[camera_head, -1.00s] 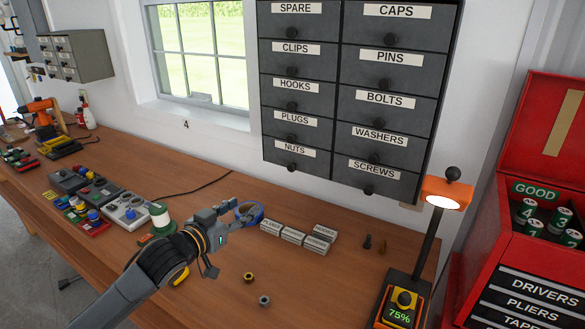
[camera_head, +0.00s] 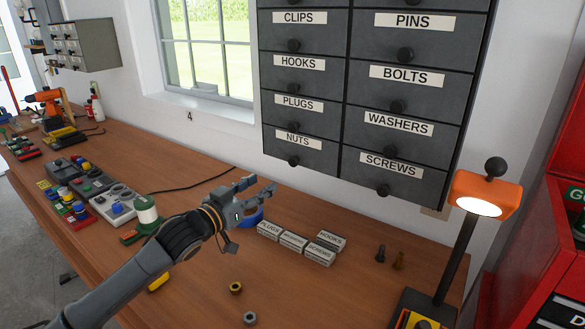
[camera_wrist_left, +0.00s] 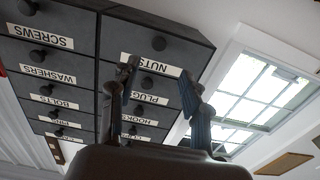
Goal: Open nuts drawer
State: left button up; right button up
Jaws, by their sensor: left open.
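The nuts drawer (camera_head: 299,149) is the bottom left drawer of the dark grey wall cabinet, with a white NUTS label and a round black knob (camera_head: 293,161). It is shut, flush with its neighbours. My left gripper (camera_head: 262,186) is open and empty above the bench, below and left of the drawer and apart from it. In the left wrist view the NUTS drawer (camera_wrist_left: 170,48) shows upside down beyond the open fingers (camera_wrist_left: 158,85), with its knob (camera_wrist_left: 159,43) above the label. My right gripper is not in view.
Small labelled boxes (camera_head: 293,241) lie on the bench below the cabinet. A brass nut (camera_head: 236,287) and a grey nut (camera_head: 250,318) lie nearer. A lamp (camera_head: 485,192) stands at right beside a red tool chest (camera_head: 545,240). A green spool (camera_head: 147,213) stands by my left wrist.

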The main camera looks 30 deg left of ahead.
aim_at(292, 163)
pick_arm(q)
jog(key=w+p, duration=0.1)
jog(key=w, duration=0.2)
jog(key=w+d+p, duration=0.1)
jog(key=w, duration=0.3)
jog(key=w+p, duration=0.1)
jog(key=w, duration=0.3)
jog(key=shift+d+r, duration=0.25)
jog(key=shift+r, duration=0.05)
jog(key=shift+w+d+f+p, duration=0.15)
jog(key=shift+w+p, duration=0.15)
jog(key=shift+w, duration=0.5)
grip_shut()
